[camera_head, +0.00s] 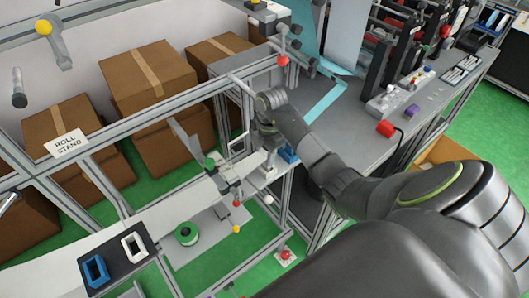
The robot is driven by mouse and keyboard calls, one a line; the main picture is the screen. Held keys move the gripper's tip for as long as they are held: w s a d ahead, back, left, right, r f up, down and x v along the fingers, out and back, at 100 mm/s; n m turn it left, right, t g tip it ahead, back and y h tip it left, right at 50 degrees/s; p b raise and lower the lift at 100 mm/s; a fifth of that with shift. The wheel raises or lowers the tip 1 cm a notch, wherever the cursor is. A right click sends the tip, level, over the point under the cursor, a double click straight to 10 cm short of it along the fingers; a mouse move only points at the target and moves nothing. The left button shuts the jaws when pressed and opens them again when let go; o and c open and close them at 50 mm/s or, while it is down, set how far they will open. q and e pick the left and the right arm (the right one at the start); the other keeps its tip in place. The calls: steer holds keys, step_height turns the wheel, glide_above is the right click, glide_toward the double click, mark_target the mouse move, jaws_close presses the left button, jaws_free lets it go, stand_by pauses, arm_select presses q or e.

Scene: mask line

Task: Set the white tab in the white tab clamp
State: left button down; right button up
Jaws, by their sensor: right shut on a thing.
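My right arm comes in from the lower right and its gripper (263,142) points down near the middle of the view, over the metal frame's corner. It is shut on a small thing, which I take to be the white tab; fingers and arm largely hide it. Just below the gripper is a small white block (266,171), which looks like the white tab clamp, with a blue block (288,155) to its right. I cannot tell whether the held tab touches the white block. My left gripper is not in view.
A dark panel (118,262) at lower left bears a white frame (134,244) and a blue frame (95,271). Aluminium rails (150,116) surround the gripper on the left. Cardboard boxes (148,75) stand behind.

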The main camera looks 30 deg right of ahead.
steer(key=shift+f, duration=0.3)
stand_by(0.5)
steer(key=o, duration=1.1)
steer(key=shift+c, duration=0.2)
steer(key=shift+r, duration=0.1)
steer(key=shift+r+b, duration=0.25)
steer(key=shift+b, duration=0.05)
steer(key=r, duration=0.5)
steer(key=shift+w+d, duration=0.1)
steer(key=shift+d, duration=0.3)
step_height(320, 180, up, 6)
steer(key=p, duration=0.5)
steer(key=shift+d+r, duration=0.15)
steer(key=shift+d, duration=0.15)
